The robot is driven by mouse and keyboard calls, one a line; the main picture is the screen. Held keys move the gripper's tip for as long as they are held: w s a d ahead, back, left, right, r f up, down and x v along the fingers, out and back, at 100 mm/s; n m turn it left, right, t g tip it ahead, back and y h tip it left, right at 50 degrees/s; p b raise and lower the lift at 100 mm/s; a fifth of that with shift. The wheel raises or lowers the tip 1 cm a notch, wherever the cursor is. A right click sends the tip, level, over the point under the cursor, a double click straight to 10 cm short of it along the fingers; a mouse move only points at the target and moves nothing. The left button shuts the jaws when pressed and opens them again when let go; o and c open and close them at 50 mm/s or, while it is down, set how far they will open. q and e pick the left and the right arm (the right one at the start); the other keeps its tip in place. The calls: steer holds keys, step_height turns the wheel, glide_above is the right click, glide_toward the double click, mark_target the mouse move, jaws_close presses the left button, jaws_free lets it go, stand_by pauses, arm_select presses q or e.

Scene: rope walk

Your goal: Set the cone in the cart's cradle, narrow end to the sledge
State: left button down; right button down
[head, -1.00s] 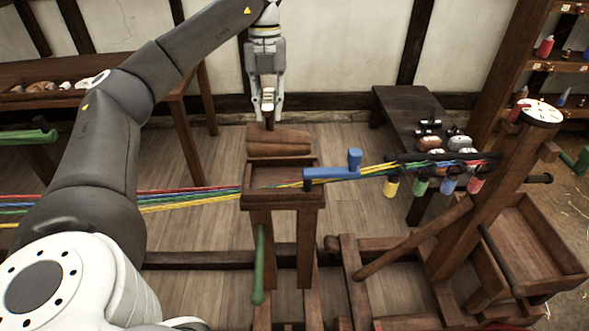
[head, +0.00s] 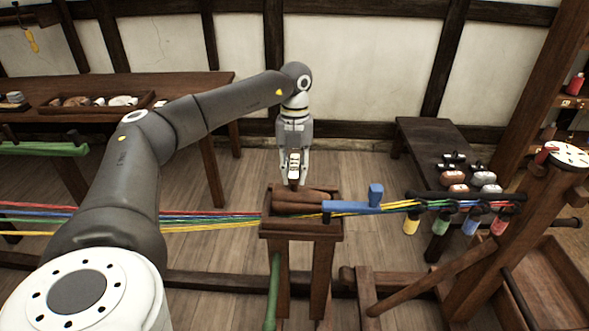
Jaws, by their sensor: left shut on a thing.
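The brown wooden cone (head: 300,199) lies on its side, lengthwise left to right, at the cradle on top of the cart (head: 300,230). My left gripper (head: 294,182) points down from above and is shut on the cone, at a dark upright part on its top. I cannot tell whether the cone rests fully on the cradle floor, or clearly which end is narrower. Coloured strands (head: 210,222) run in from the left to the cart and on to the right. My right gripper is not in view.
A blue tool (head: 352,207) sits at the cart's right edge, close to the cone. To the right, strands meet hooks on a dark bar beside a heavy wooden post (head: 510,225). A low dark bench (head: 432,140) with several weights stands behind; a table with a tray stands at left.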

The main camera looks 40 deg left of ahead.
arm_select(q)
steer(key=c, duration=1.4)
jaws_free()
steer(key=shift+f, duration=0.1)
steer(key=shift+o, duration=0.6)
steer(key=shift+r, duration=0.25)
steer(key=shift+w+r, duration=0.1)
steer(key=shift+r, duration=0.2)
steer(key=r, duration=0.6)
steer(key=w+r+b, duration=0.1)
steer(key=r, duration=0.3)
steer(key=shift+a, duration=0.35)
steer(key=shift+a+r, duration=0.1)
steer(key=shift+r, duration=0.5)
